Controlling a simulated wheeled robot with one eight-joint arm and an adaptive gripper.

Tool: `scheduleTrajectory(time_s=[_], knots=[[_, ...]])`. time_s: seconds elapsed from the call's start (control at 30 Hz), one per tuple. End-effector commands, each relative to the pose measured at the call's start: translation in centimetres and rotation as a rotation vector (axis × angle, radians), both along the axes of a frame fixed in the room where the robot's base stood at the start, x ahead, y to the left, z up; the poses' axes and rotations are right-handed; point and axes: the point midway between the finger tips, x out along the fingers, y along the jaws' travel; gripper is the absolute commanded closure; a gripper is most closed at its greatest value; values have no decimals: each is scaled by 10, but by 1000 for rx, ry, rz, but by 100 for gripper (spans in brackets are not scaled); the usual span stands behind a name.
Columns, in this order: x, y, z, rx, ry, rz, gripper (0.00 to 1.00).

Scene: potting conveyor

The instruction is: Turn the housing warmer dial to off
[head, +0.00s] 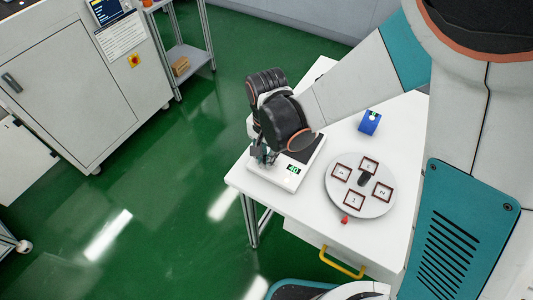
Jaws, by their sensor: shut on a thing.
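The housing warmer (286,179) is a flat white unit with a dark top plate, near the left corner of the white table. Its small display (293,169) glows green and seems to read 40. My gripper (264,158) points down at the warmer's front left part, left of the display. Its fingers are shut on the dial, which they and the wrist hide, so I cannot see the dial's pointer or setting.
A round grey turntable (338,204) with several numbered square frames stands right of the warmer. A blue block (370,122) sits behind it and a small red piece (345,219) in front. A yellow drawer handle (341,264) sticks out below the table. Green floor on the left is clear.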

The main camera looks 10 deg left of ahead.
Motion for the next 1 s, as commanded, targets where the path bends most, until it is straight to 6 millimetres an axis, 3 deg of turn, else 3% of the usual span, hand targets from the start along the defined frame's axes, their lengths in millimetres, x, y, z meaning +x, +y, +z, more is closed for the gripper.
scheduleTrajectory(time_s=[0.37, 1.0], knots=[[0, 0, -1, 0, 0, 207, 100], [0, 0, -1, 0, 0, 812, 100]])
